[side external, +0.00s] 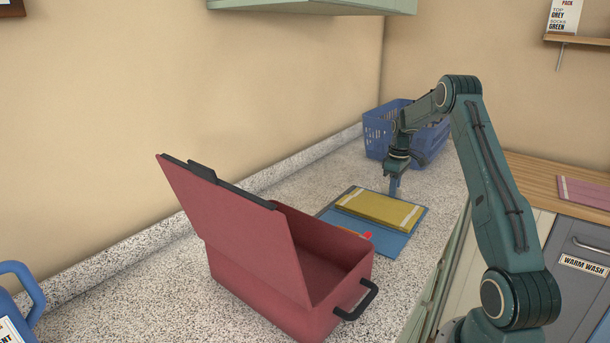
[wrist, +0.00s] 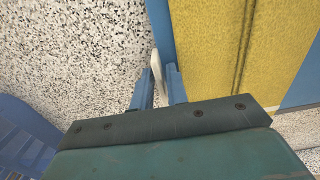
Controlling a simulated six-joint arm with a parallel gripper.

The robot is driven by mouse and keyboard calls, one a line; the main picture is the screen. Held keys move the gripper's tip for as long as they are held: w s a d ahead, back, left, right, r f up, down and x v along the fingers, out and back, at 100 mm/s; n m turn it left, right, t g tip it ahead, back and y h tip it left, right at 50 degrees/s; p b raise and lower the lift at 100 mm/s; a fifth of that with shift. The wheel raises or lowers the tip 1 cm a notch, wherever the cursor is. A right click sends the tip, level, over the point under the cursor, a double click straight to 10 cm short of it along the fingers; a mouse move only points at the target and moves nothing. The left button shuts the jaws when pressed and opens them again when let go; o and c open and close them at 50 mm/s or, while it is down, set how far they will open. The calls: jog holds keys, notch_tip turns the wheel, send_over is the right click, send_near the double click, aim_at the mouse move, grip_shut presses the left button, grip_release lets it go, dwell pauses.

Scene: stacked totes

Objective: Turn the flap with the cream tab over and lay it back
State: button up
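The yellow flap (side external: 380,207) lies flat on a blue sheet (side external: 397,240), with a pale stripe across each end; it also shows in the wrist view (wrist: 222,50). My gripper (side external: 394,190) points down at the flap's far edge. In the wrist view my gripper (wrist: 160,86) has its two fingers apart, with a narrow cream piece, likely the tab (wrist: 158,68), between them. Whether the fingers touch it is hard to tell. The tab is hidden behind my gripper in the side view.
An open red case (side external: 280,260) with its lid raised stands nearer the camera. A small orange-red item (side external: 366,235) lies by the flap. A blue basket (side external: 378,133) stands behind my gripper. A blue jug (side external: 18,300) is at the left.

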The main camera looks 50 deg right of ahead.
jog(key=shift+c, duration=0.2)
grip_shut()
